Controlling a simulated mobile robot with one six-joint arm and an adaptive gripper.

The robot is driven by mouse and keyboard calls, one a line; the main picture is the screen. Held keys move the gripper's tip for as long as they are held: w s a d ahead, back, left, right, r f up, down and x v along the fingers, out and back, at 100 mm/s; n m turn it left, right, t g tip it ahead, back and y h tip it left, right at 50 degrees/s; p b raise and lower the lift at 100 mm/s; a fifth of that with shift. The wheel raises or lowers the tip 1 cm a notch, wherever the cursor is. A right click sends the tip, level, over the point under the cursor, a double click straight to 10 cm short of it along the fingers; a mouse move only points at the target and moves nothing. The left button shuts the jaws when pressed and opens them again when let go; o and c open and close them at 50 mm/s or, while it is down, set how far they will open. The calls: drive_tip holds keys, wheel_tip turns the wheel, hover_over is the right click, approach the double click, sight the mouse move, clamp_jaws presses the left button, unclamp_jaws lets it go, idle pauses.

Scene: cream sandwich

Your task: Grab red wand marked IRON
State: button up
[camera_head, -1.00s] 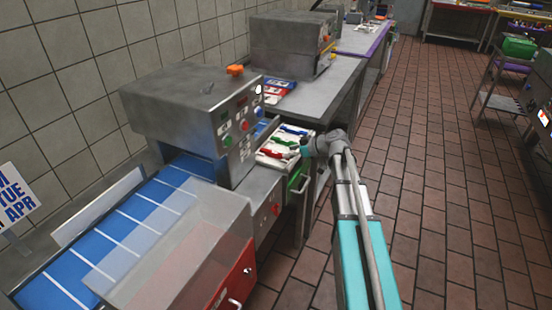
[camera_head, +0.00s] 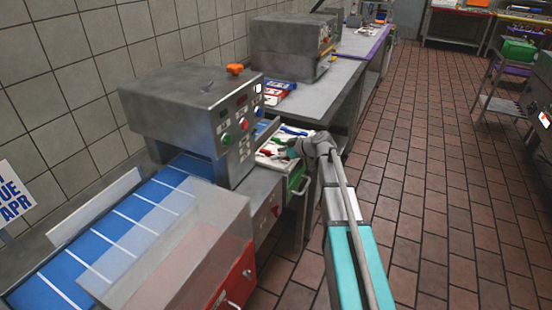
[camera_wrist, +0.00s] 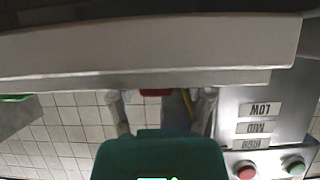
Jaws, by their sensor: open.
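A red wand (camera_head: 264,153) lies in an open shallow drawer (camera_head: 271,164) beside the conveyor machine, with green and blue wands farther back. No IRON marking is legible. My gripper (camera_head: 293,152) is at the drawer's right side, close to the wands, and its tips are partly hard to make out. In the wrist view, my gripper (camera_wrist: 162,100) has its two fingers spread apart. A small red patch shows between them below a pale bar; I cannot tell whether it is the wand. Contact is not visible.
The grey conveyor machine (camera_head: 190,105) with buttons stands left of the drawer. Its red and green buttons show inverted in the wrist view. A counter (camera_head: 325,90) with red and blue boxes is behind. The tiled floor (camera_head: 440,200) at right is clear.

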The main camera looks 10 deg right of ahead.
drive_tip(key=shift+a, duration=0.1)
idle(0.5)
clamp_jaws()
drive_tip(key=shift+r, duration=0.15)
wheel_tip(320, 180, up, 3)
drive_tip(key=p, duration=0.3)
drive_tip(key=s+a+r+p, duration=0.1)
drive_tip(key=s+r+p, duration=0.8)
drive_tip(key=s, duration=0.5)
drive_tip(key=shift+a+r+p, duration=0.35)
drive_tip(key=shift+a+p, duration=0.05)
drive_tip(key=shift+p, duration=0.15)
